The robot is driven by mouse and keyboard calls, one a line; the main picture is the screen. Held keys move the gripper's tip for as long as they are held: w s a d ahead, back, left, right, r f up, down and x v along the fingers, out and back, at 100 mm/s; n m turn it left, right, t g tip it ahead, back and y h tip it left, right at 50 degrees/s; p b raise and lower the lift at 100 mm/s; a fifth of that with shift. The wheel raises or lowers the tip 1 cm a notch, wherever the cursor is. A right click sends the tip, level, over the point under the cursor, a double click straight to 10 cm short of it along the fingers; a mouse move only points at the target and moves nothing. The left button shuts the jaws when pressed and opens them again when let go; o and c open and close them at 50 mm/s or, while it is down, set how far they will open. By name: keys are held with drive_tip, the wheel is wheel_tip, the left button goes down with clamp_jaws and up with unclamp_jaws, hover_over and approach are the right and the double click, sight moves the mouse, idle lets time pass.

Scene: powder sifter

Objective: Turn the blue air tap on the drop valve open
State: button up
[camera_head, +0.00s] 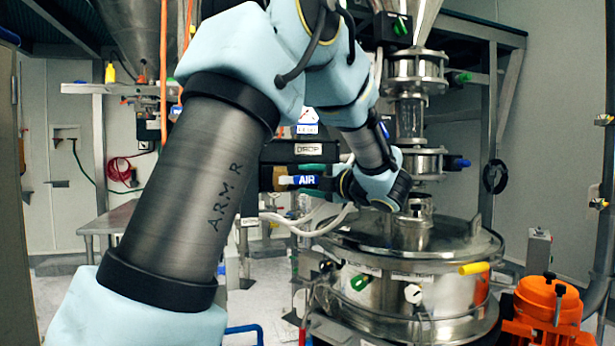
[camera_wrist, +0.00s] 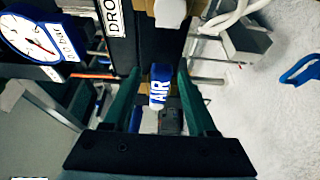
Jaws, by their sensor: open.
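The blue air tap (camera_head: 297,180), marked AIR in white, sits below the black drop valve body (camera_head: 282,152), which bears a DROP label. In the wrist view the tap's blue-and-white handle (camera_wrist: 158,84) lies between the two green fingers of my gripper (camera_wrist: 158,78). The fingers are open, with a visible gap on each side of the handle, and they do not look closed on it. A brass-coloured fitting (camera_head: 266,178) shows beside the tap.
A round pressure gauge (camera_wrist: 35,38) is at the upper left of the wrist view. White hoses (camera_head: 310,228) run below the valve. The steel sifter (camera_head: 400,285) stands at lower right, with an orange motor (camera_head: 545,308) beside it.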

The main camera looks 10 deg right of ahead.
drive_tip(key=shift+w, duration=0.1)
drive_tip(key=shift+c, duration=0.3)
clamp_jaws()
idle(1.1)
